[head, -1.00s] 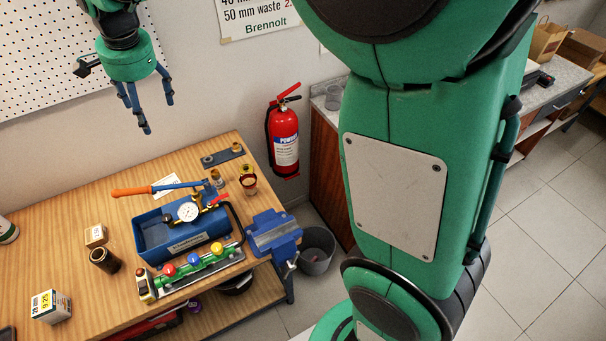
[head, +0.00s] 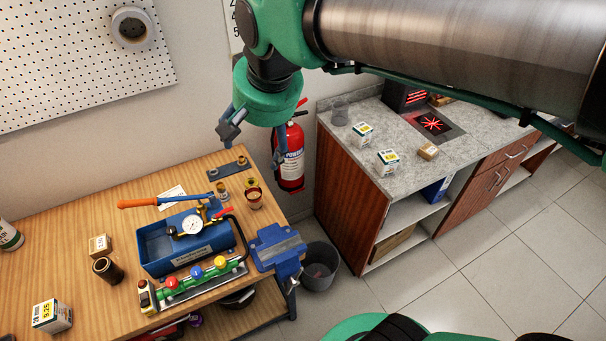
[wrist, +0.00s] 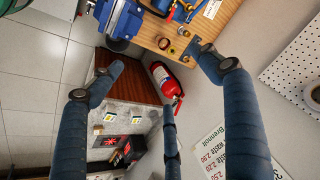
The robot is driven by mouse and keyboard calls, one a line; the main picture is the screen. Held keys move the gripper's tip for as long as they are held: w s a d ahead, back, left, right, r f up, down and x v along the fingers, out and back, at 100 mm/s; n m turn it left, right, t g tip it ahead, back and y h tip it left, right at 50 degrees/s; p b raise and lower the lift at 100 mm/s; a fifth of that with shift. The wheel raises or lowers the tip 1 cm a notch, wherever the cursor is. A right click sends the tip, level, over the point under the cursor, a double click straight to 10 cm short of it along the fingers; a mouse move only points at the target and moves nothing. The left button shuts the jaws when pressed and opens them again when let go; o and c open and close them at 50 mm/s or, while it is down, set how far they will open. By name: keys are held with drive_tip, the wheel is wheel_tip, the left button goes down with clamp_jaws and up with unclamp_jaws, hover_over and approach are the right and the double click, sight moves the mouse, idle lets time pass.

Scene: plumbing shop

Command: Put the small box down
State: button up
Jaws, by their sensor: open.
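My gripper (head: 252,140) is open, with nothing between its fingers. In the head view it hangs in front of the wall, above the far right of the wooden workbench and partly over the fire extinguisher. In the wrist view the spread fingers of my gripper (wrist: 155,88) have only empty air between them. A small brown box (head: 100,245) sits on the workbench at the left. Another small brown box (head: 428,152) sits on the grey counter. I cannot tell which one the task means. Both are well apart from my gripper.
The workbench (head: 70,280) also holds a blue pressure-test pump (head: 190,245), a dark pipe piece (head: 107,270), a labelled carton (head: 52,315) and a vise (head: 278,248). Two cartons (head: 362,132) (head: 388,162) and a clear cup stand on the counter. The fire extinguisher (head: 290,160) hangs between bench and counter.

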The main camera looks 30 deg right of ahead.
drive_tip(key=s+d+f+n, duration=0.1)
drive_tip(key=s+d+f, duration=0.1)
drive_tip(key=s, duration=0.4)
drive_tip(key=s+d+f+n+t, duration=0.1)
drive_tip(key=s+d+f+n, duration=0.1)
drive_tip(key=s, duration=0.5)
drive_tip(key=shift+d+f+h, duration=0.3)
drive_tip(key=shift+d+f, duration=0.45)
wheel_tip(320, 180, down, 7)
drive_tip(key=b, duration=0.6)
drive_tip(key=shift+r+b, duration=0.15)
drive_tip(key=shift+b, duration=0.2)
